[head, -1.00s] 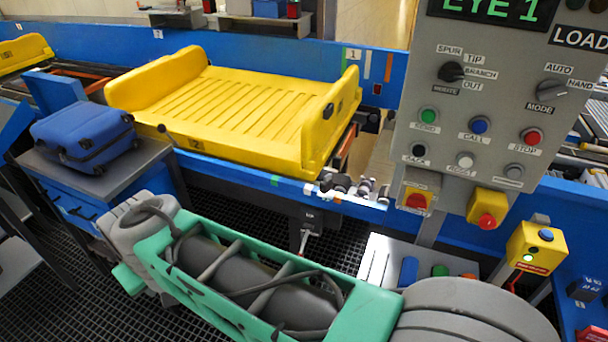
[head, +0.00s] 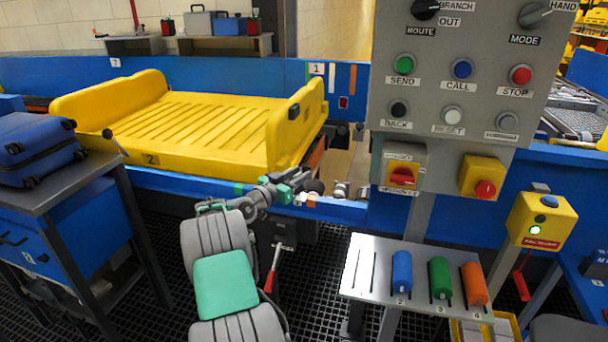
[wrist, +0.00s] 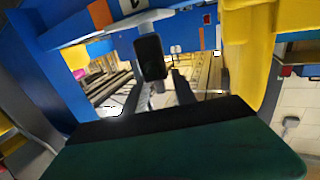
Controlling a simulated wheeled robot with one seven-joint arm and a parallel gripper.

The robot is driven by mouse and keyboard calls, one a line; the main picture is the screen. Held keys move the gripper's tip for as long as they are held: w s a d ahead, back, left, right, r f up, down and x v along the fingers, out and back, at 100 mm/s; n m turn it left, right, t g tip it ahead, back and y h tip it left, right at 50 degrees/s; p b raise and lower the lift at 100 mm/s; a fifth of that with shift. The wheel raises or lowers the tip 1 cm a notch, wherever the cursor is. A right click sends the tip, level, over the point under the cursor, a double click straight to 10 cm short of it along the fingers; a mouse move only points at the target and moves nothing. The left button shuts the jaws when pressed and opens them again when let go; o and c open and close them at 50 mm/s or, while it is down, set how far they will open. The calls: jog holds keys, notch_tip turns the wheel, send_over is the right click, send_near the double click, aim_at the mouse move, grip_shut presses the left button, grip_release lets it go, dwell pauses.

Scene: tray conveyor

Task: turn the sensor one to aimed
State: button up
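Sensor one appears to be the small dark-faced block (wrist: 150,57) on a pale bracket in the wrist view, close ahead of my gripper. The wrist view shows two dark fingers of my gripper (wrist: 162,88) apart, with a gap between them just below the block. I cannot tell whether they touch it. In the head view my gripper (head: 292,188) is at the near blue rail, beside several small grey and dark fittings (head: 341,190). The arm partly hides that spot, and the sensor's facing cannot be read there.
A grey control panel (head: 430,128) stands right of my gripper. Below it is a slotted plate (head: 372,268) with blue, green and orange cylinders. A blue suitcase (head: 35,150) lies on a side table.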

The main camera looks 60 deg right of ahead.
jog(key=x, duration=0.2)
jog(key=shift+d, duration=0.4)
jog(key=shift+c, duration=0.4)
grip_shut()
